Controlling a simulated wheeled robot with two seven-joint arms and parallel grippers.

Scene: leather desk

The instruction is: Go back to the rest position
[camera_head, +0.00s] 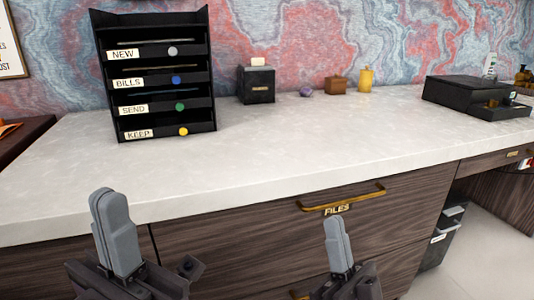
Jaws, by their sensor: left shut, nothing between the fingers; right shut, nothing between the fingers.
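My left gripper (117,232) is at the lower left, in front of the desk's front edge. Its grey fingers point up and lie together, with nothing between them. My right gripper (339,243) is at the lower middle, in front of the drawer marked FILES (410,207). Its fingers are also together and empty. Both grippers appear apart from the desk and the drawer handle (342,197). The lower parts of both arms are cut off by the bottom of the view.
A black letter rack (112,75) with labelled shelves stands at the back left of the pale desktop (290,137). A small black box (257,84), a wooden box (336,85), a yellow container (365,79) and a black case (462,92) stand further right. The desktop's middle is clear.

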